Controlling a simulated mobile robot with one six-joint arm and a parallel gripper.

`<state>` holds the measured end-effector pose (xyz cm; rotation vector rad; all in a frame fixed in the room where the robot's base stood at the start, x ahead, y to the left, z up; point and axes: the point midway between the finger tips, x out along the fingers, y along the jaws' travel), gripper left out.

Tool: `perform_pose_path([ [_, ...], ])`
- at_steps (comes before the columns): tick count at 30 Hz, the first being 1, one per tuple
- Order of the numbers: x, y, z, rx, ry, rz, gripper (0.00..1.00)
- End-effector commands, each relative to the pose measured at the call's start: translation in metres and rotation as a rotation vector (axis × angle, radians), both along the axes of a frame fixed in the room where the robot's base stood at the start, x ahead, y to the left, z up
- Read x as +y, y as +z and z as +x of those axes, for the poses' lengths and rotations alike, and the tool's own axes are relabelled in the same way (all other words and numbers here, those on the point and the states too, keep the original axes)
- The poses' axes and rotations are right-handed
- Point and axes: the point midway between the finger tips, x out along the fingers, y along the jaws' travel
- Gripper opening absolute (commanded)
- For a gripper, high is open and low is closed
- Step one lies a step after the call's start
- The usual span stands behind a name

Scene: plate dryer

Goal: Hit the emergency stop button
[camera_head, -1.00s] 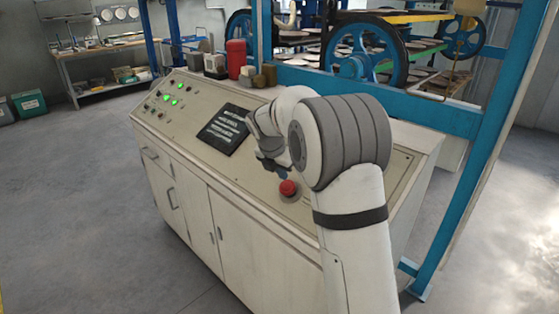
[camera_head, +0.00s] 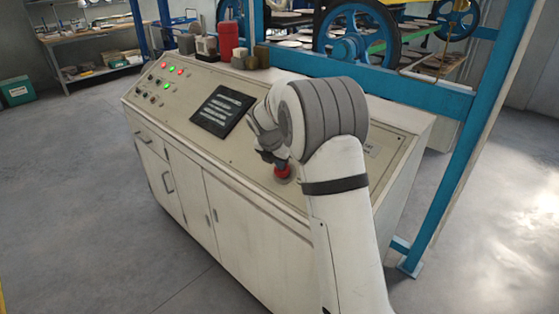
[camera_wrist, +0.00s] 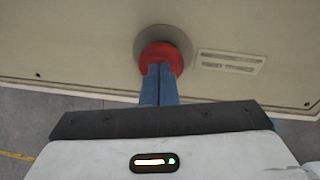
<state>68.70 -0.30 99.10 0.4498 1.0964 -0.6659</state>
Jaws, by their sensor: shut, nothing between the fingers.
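The red emergency stop button (camera_head: 283,169) sits on a round grey base on the sloped top of the cream control console (camera_head: 240,225). In the wrist view the red button (camera_wrist: 162,53) shows at the top middle, with its grey base behind it. My gripper (camera_wrist: 158,70) is shut and empty. Its blue fingertips lie over the near side of the button and appear to touch it. In the head view my gripper (camera_head: 277,160) is at the button, partly hidden by my wrist. How far the button is pressed in cannot be seen.
A black screen panel (camera_head: 223,109) and indicator lights (camera_head: 168,72) are on the console to the left. A red canister (camera_head: 228,40) and small boxes stand along its back edge. A blue machine frame (camera_head: 430,95) rises behind. A label plate (camera_wrist: 231,61) is beside the button.

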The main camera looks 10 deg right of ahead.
Motion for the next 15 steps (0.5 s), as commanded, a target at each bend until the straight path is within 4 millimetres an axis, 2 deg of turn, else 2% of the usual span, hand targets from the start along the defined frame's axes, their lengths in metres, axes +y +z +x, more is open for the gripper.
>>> perform_pose_path([
  [1,-0.003,-0.009,-0.002,0.014,-0.004,-0.002,0.0],
  [8,-0.004,-0.011,-0.004,0.02,-0.006,-0.003,0.0],
  [11,-0.003,-0.003,-0.006,0.019,-0.007,-0.003,0.0],
  [15,0.003,0.021,-0.009,0.012,-0.006,-0.003,0.0],
])
